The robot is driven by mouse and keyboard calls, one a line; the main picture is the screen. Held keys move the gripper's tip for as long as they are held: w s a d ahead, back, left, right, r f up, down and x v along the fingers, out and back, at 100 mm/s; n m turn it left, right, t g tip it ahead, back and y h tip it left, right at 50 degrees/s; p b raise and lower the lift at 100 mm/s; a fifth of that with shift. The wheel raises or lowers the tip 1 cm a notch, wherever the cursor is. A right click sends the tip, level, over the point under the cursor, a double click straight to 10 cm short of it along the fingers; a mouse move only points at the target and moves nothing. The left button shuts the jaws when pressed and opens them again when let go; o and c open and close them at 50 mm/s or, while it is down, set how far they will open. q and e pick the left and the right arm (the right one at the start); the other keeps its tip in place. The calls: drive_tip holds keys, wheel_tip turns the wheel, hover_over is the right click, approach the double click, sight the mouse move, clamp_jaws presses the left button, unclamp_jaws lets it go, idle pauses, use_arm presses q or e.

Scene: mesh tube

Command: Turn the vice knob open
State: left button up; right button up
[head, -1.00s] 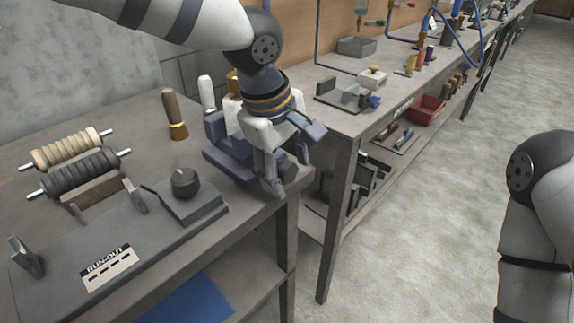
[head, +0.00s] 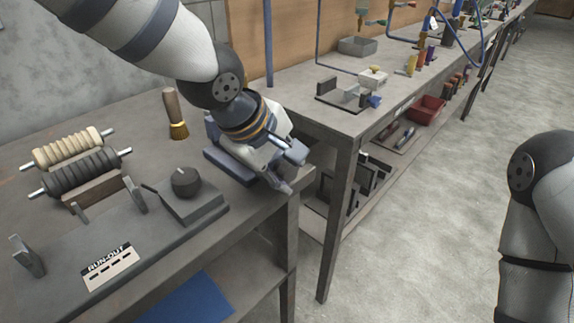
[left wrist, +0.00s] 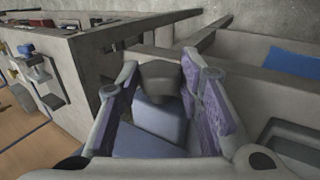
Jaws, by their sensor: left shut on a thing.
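The blue vice (head: 228,164) sits at the right front corner of the near bench, mostly covered by my left gripper (head: 284,168) in the head view. In the left wrist view, the blue vice body (left wrist: 158,120) lies between the two fingers, with the grey vice knob (left wrist: 160,76) at its far end. My left gripper (left wrist: 163,85) is shut on the knob, one finger on each side of it. In the head view I cannot make out the knob behind the fingers. My right gripper is out of view.
A run-out fixture with a black dial (head: 185,182) stands left of the vice. Two ribbed rollers (head: 80,172) and a brush (head: 174,113) lie or stand farther left and back. A second bench (head: 340,118) is close on the right, past a narrow gap.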

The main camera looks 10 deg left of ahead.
use_arm(q)
drive_tip(key=shift+s+a+f+t+h, duration=0.15)
drive_tip(key=shift+t+h, duration=0.35)
drive_tip(key=shift+t, duration=0.25)
drive_tip(key=shift+s+d+f+t+h, duration=0.1)
drive_tip(key=shift+t+h, duration=0.4)
drive_tip(key=shift+t, duration=0.25)
drive_tip(key=o, duration=1.2)
drive_tip(key=shift+w, duration=0.1)
drive_tip(key=shift+c, duration=0.2)
drive_tip(key=shift+r, duration=0.1)
drive_tip(key=v, duration=0.8)
drive_tip(key=shift+a, duration=0.1)
